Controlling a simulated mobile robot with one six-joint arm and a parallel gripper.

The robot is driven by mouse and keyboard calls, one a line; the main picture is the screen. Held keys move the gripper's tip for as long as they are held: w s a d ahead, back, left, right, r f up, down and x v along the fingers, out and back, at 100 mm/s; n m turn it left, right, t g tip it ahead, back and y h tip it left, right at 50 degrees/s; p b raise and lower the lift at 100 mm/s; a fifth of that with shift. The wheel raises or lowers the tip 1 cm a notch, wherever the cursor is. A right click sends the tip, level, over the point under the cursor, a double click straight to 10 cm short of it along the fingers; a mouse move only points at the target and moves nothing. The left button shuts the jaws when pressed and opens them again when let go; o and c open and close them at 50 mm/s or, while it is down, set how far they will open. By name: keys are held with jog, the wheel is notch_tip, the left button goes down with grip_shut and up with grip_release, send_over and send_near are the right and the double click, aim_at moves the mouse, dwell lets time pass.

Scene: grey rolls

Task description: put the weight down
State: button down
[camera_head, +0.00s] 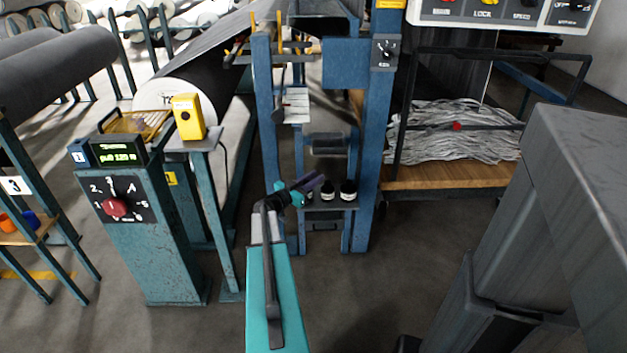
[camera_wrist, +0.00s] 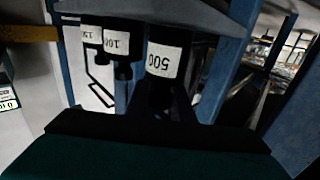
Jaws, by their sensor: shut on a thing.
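My gripper (camera_head: 310,184) is at the small shelf of the blue frame and is shut on a black weight with a white label reading 500 (camera_wrist: 165,55). The wrist view is upside down, with the weight's dark upper part running to my gripper. The weight's base is close to the shelf (camera_wrist: 210,14); I cannot tell whether it touches. In the head view this weight is mostly hidden by my gripper. Beside it stand a weight marked 100 (camera_wrist: 116,43) and a smaller one with a partly readable label (camera_wrist: 92,36). Two black weights show in the head view (camera_head: 327,191) (camera_head: 348,191).
Blue posts (camera_head: 368,150) flank the shelf (camera_head: 330,206) closely. A teal console (camera_head: 150,230) with a green display and red knob stands left. A wooden platform (camera_head: 440,178) with grey strips is at right. Open floor lies in front of the frame.

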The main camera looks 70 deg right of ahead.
jog(key=c, duration=1.5)
grip_release()
jog(key=shift+f, duration=0.1)
jog(key=shift+c, duration=0.2)
jog(key=shift+a, duration=0.1)
jog(key=p+v, duration=0.1)
jog(key=v, duration=1)
jog(key=shift+a+p, duration=0.4)
